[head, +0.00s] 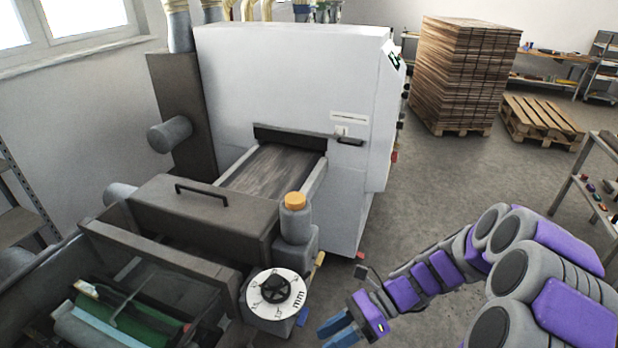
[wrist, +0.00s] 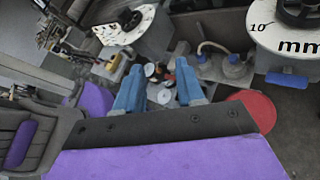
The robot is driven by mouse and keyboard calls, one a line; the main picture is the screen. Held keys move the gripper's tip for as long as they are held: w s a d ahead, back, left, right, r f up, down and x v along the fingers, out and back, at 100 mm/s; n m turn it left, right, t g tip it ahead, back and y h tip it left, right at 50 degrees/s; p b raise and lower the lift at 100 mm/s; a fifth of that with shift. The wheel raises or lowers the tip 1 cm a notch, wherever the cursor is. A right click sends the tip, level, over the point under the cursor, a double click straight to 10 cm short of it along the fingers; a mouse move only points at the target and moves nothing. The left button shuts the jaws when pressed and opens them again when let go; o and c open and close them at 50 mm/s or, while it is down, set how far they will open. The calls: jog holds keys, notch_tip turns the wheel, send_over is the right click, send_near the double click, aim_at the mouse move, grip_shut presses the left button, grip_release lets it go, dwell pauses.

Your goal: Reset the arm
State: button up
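My gripper (head: 337,327) has two blue fingers and is at the lower middle of the head view, in front of and to the right of the conveyor machine. My purple and grey arm reaches in from the right, bent, with the gripper low. In the wrist view my gripper (wrist: 160,78) has its fingers apart with nothing held between them. Small grey and white items show beyond the gap. The white dial (head: 278,290) with a black knob and "mm" marking is just left of the gripper; it also shows in the wrist view (wrist: 275,38).
The white machine (head: 290,85) with its conveyor belt (head: 272,170) stands left of the arm. An orange-capped canister (head: 295,212) sits near the dial. Stacked boards (head: 465,75), an empty pallet (head: 541,122) and shelves are at the right. The grey floor (head: 420,195) between is clear.

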jog(key=s+d+r+n+t+h+b, duration=0.1)
jog(key=s+d+n+h, duration=0.3)
jog(key=s+n, duration=0.5)
jog(key=s+d+r+n+t+h+b, duration=0.2)
jog(key=s+d+n+h, duration=0.3)
jog(key=s+n+h, duration=0.3)
jog(key=shift+s+r+n+t+h+b, duration=0.3)
jog(key=shift+s+r+n+b, duration=0.3)
jog(key=shift+s, duration=0.15)
